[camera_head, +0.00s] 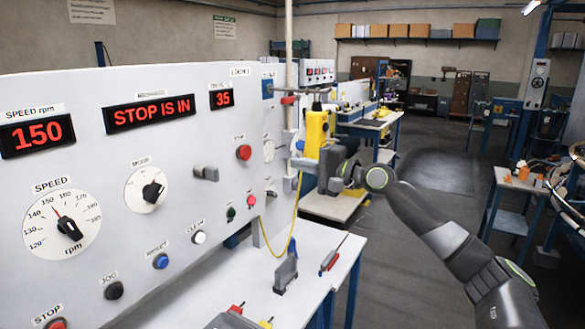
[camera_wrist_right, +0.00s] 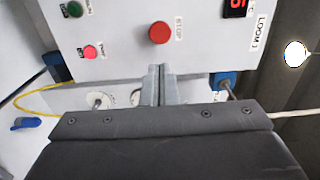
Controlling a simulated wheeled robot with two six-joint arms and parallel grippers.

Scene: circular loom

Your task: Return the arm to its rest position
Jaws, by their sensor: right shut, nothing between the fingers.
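My right arm (camera_head: 430,220) comes in from the lower right of the head view and reaches toward the right end of the loom's control panel (camera_head: 110,170). My right gripper (camera_head: 302,162) is at its far end, beside the panel edge, partly hard to make out against the yellow unit. In the wrist view the two grey fingers (camera_wrist_right: 159,72) are together with nothing between them. They point at the panel below the red STOP button (camera_wrist_right: 160,32), apparently with a gap. My left gripper does not show clearly in either view.
The yellow unit (camera_head: 318,132) on the post stands close to my right gripper. A white bench (camera_head: 230,285) below holds a grey holder (camera_head: 286,273) and a screwdriver (camera_head: 333,255). A yellow cable (camera_head: 283,250) hangs by the panel. Open floor (camera_head: 400,270) lies right of the bench.

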